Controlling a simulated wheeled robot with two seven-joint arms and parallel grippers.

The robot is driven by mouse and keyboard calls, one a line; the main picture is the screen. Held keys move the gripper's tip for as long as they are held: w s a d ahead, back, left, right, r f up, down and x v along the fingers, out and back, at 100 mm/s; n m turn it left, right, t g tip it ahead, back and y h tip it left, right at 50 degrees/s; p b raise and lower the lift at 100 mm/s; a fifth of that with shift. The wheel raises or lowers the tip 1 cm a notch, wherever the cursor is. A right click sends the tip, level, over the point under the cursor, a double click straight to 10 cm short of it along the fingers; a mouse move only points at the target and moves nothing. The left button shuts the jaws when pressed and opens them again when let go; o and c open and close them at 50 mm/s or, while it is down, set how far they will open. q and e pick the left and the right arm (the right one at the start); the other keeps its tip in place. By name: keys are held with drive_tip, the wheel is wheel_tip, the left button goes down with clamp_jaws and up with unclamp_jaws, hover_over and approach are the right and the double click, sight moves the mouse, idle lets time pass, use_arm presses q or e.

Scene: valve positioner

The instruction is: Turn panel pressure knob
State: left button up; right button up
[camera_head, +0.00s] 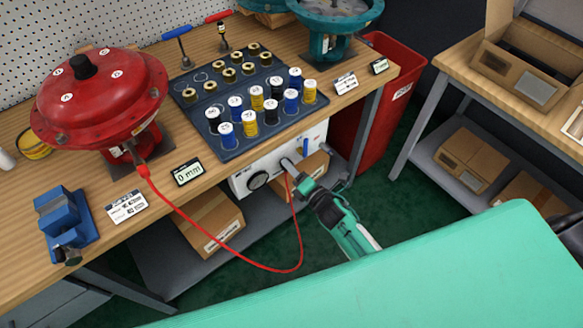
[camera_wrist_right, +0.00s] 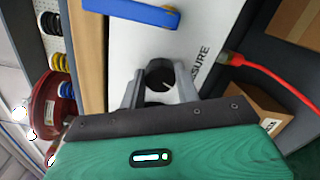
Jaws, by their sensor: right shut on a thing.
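A white pressure panel (camera_head: 243,184) hangs under the front edge of the workbench. It carries a round dial gauge (camera_head: 258,180), a blue lever (camera_head: 306,146) and a dark pressure knob. My right gripper (camera_head: 291,167) reaches the panel front from the lower right and is shut on the knob. In the right wrist view the black knob (camera_wrist_right: 158,72) sits between the two grey fingers, against the white panel with part of the word "PRESSURE" on it. The blue lever (camera_wrist_right: 145,12) is above it in that view. My left gripper is not in view.
A red hose (camera_head: 225,240) loops from the red actuator (camera_head: 100,95) to the panel, close to my right gripper. A "0 mm" display (camera_head: 187,173), a blue vise (camera_head: 62,218) and a tray of spools (camera_head: 190,110) are on the bench. Cardboard boxes (camera_head: 208,228) sit on the lower shelf.

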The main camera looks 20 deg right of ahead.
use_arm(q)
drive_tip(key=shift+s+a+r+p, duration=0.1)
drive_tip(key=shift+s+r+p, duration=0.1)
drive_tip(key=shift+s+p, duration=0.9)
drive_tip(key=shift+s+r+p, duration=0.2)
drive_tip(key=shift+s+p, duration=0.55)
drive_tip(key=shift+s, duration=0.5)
use_arm(e)
drive_tip(key=shift+s+a+f+m, duration=0.1)
drive_tip(key=shift+f+m, duration=0.05)
drive_tip(key=shift+m, duration=6.25)
drive_tip(key=shift+f+m, duration=0.1)
drive_tip(key=shift+m, duration=6.3)
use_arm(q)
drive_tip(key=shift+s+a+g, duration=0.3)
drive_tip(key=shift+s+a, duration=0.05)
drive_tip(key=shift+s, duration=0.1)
